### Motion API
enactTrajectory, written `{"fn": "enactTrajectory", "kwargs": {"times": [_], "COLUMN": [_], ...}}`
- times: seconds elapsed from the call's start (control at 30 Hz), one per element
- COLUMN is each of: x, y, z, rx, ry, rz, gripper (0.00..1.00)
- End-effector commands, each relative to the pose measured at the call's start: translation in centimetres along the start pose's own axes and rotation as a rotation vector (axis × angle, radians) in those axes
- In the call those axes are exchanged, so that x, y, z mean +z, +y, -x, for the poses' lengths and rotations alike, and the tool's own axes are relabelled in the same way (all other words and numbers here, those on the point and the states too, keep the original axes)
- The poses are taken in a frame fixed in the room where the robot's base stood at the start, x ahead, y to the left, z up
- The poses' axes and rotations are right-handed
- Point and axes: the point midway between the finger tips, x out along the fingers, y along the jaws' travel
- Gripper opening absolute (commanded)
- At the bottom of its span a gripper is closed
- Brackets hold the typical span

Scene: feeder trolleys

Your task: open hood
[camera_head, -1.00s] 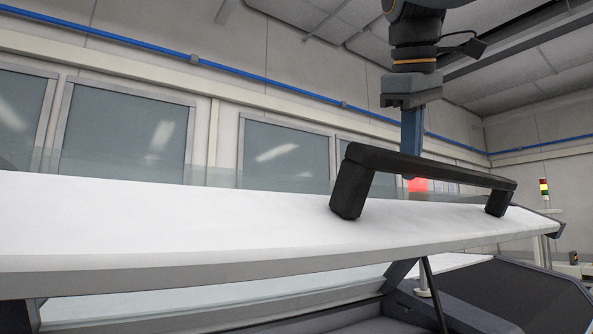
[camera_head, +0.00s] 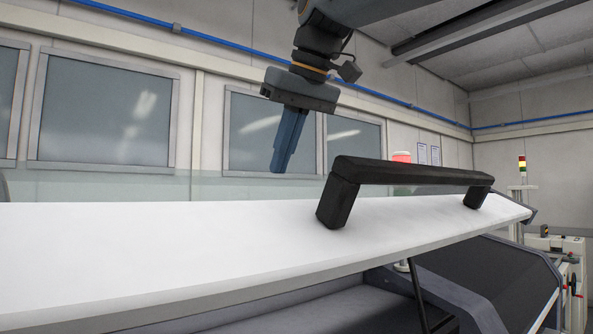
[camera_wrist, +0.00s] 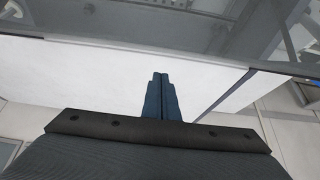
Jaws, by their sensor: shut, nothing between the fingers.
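The hood (camera_head: 180,240) is a wide white panel with a clear pane along its back edge. It stands raised, with a dark gap under its front edge and a thin dark strut (camera_head: 417,290) below it. A black bar handle (camera_head: 410,174) is fixed on the hood at the right. My gripper (camera_head: 279,171) is shut and empty, pointing down above the hood, left of the handle and apart from it. In the wrist view, the shut blue fingers (camera_wrist: 161,78) show over the white panel (camera_wrist: 110,75); the handle does not show there.
A dark side panel (camera_head: 480,275) of the machine stands below the hood at the right. Equipment with red knobs (camera_head: 572,280) and a signal light (camera_head: 522,170) stand further right. Windows line the back wall. The space above the hood is otherwise free.

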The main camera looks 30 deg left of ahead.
Motion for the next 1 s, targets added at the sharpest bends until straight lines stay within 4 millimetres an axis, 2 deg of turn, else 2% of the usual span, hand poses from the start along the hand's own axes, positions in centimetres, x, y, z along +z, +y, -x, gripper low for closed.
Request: {"fn": "enactTrajectory", "kwargs": {"times": [0.03, 0.2, 0.4, 1.0], "x": [0.2, 2.2, 3.6, 4.1], "y": [-0.1, 0.0, 0.0, 0.1], "z": [-0.6, -0.8, -1.3, -2.0], "rx": [-0.001, 0.001, 0.001, -0.006], "ry": [-0.003, 0.0, -0.002, 0.009], "rz": [0.0, -0.002, 0.0, 0.008], "gripper": [0.0, 0.0, 0.0, 0.0]}}
